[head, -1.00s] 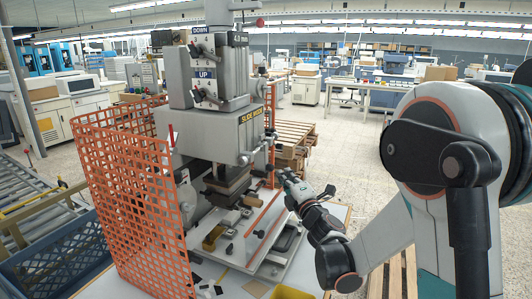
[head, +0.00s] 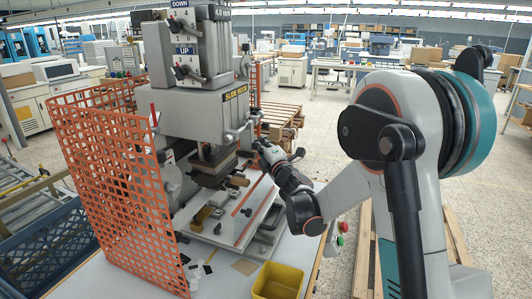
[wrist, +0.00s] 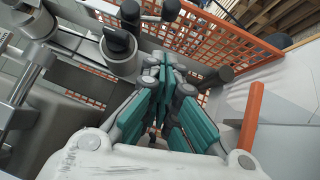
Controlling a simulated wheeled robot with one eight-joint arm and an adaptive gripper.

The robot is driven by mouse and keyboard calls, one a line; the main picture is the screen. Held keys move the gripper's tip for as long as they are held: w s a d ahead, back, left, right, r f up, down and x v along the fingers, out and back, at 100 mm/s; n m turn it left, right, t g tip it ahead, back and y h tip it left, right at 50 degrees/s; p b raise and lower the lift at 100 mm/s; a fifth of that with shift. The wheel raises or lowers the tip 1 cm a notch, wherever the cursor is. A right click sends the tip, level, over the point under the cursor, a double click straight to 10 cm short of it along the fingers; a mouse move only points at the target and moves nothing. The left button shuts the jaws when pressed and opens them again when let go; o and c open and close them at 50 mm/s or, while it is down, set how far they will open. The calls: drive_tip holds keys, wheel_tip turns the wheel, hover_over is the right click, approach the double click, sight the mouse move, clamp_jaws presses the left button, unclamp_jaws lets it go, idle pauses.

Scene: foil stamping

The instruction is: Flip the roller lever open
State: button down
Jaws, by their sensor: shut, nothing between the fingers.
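The grey stamping press (head: 195,120) stands left of my arm in the head view. Thin metal levers with rounded ends (head: 236,133) stick out of its right side below the yellow SLIDE MODE label. I cannot tell which part is the roller lever. My gripper (head: 262,147) is just right of these levers, pointing at the press; contact cannot be told. In the wrist view my gripper (wrist: 168,80) has its teal-padded fingers together with nothing seen between them.
An orange mesh guard (head: 115,180) stands at the press's left, with more mesh behind it. A yellow bin (head: 277,282) sits at the table front. An orange rod (wrist: 252,115) is close right of the fingers in the wrist view. Wooden pallets (head: 282,120) lie behind.

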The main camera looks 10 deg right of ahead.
drive_tip(key=shift+w+d+r+b, duration=0.2)
drive_tip(key=shift+w+d, duration=0.1)
drive_tip(key=shift+w, duration=0.6)
drive_tip(key=shift+w+d+r+b, duration=0.2)
drive_tip(key=shift+w+d, duration=0.1)
drive_tip(key=shift+w, duration=0.65)
drive_tip(key=shift+w+d+r+b, duration=0.2)
drive_tip(key=shift+w+d, duration=0.1)
drive_tip(key=shift+w, duration=0.6)
